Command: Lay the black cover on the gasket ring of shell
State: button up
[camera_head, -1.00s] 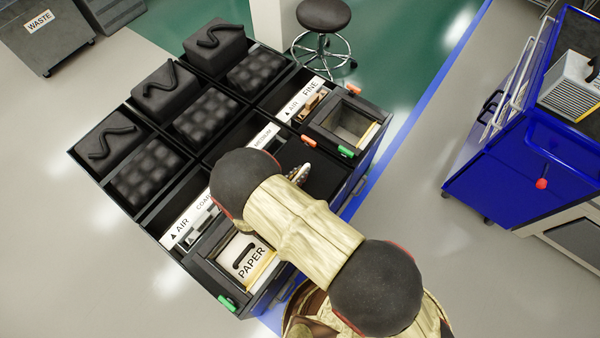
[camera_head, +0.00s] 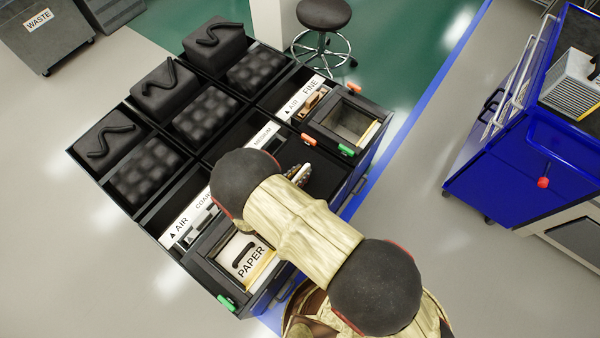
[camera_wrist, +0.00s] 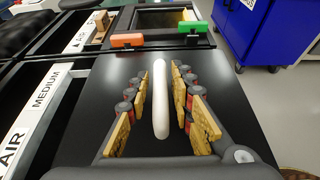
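The black cover (camera_wrist: 105,100) is a flat dark panel with a white bar handle (camera_wrist: 160,100), seen in the wrist view. In the head view the cover (camera_head: 290,152) lies over the middle shell, the one beside the MEDIUM label, and looks level. My gripper (camera_wrist: 160,95) has its padded fingers on both sides of the handle, with gaps showing, so it is open around it. In the head view my gripper (camera_head: 298,172) is partly hidden by my arm. The gasket ring does not show under the cover, and its nearer edge is hidden.
The far shell (camera_head: 352,118) beside the FINE label is uncovered, with orange and green clips. The near shell (camera_head: 212,270) holds a PAPER item (camera_head: 249,258). Black foam blocks (camera_head: 205,115) fill the back compartments. A blue cart (camera_head: 500,165) stands right across clear floor.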

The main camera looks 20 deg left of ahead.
jog(key=shift+o, duration=1.1)
jog(key=v, duration=0.7)
jog(key=shift+s+a, duration=0.1)
jog(key=shift+s, duration=0.15)
jog(key=shift+r, duration=0.1)
jog(key=w+d+r+m+g+h+p, duration=0.15)
jog(key=w+d+r+m+g, duration=0.25)
jog(key=d+r+m, duration=0.55)
jog(key=w+d+r+m+g+h, duration=0.2)
jog(key=w+d+r+m+g, duration=0.3)
jog(key=d+r, duration=0.75)
jog(key=s+d+r+m+y, duration=0.2)
jog(key=s+d+r+m, duration=0.3)
jog(key=r+m, duration=0.1)
jog(key=s+d+r+m+t+y, duration=0.1)
jog(key=s+d+r+m+y, duration=0.1)
jog(key=s+d+r+m, duration=0.3)
jog(key=s+d+r+m+y+p, duration=0.1)
jog(key=s+d+r+m+y, duration=0.2)
jog(key=r, duration=0.8)
jog(key=s+d+m, duration=0.2)
jog(key=d+m, duration=0.1)
jog(key=m, duration=0.1)
jog(key=shift+s+r+t, duration=0.25)
jog(key=shift+r+t, duration=0.15)
